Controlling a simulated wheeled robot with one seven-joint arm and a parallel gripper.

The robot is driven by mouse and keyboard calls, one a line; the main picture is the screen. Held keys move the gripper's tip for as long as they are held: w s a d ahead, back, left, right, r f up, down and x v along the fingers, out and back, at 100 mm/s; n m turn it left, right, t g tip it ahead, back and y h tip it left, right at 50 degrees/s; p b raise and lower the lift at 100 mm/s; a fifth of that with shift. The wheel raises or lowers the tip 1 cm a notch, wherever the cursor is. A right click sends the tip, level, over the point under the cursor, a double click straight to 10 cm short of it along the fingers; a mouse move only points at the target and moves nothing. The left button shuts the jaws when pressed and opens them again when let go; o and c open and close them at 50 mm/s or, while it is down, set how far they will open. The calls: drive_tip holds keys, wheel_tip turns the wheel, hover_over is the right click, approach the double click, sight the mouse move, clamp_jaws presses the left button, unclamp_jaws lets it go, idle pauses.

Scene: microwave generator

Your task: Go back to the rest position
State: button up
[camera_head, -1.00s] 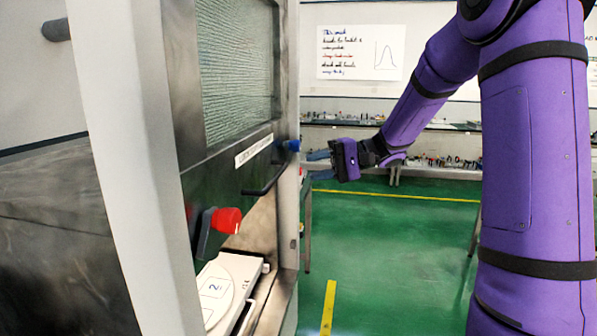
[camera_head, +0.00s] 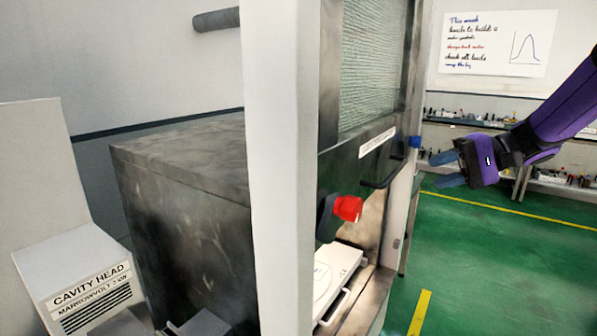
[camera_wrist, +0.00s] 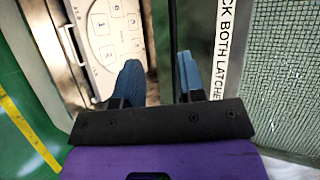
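My gripper (camera_head: 436,171) is at the right of the head view, in front of the cabinet and apart from it. Its two blue fingers are spread with nothing between them; in the wrist view the open fingers (camera_wrist: 160,78) also show. The cabinet has a mesh-window door (camera_head: 376,60) with a labelled strip, a dark bar handle (camera_head: 384,178) and a blue knob (camera_head: 414,141). The door looks shut. A red knob (camera_head: 348,208) sits lower on the cabinet. In the wrist view a dark bar (camera_wrist: 173,30) runs beyond the fingers.
A white sliding tray or unit (camera_head: 335,270) sits low in the cabinet. A white box labelled CAVITY HEAD (camera_head: 85,275) stands at lower left. Green floor (camera_head: 480,260) with yellow lines is open at right. Shelves with small items (camera_head: 465,120) line the back wall.

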drive_tip(key=s+a+n+g+h, duration=0.1)
drive_tip(key=s+a+h, duration=0.15)
drive_tip(key=s, duration=0.35)
drive_tip(key=s+a+h, duration=0.2)
drive_tip(key=s+h, duration=0.2)
drive_tip(key=s, duration=0.2)
drive_tip(key=s+d+n+t+h, duration=0.1)
drive_tip(key=s+d+t+h, duration=0.1)
drive_tip(key=s, duration=0.4)
drive_tip(key=s+d+t+h, duration=0.1)
drive_tip(key=s+t+h, duration=0.1)
drive_tip(key=s+h, duration=0.3)
drive_tip(key=shift+s+d+r+n+t, duration=0.3)
drive_tip(key=shift+s+d+n, duration=0.1)
drive_tip(key=shift+s, duration=0.25)
idle(0.5)
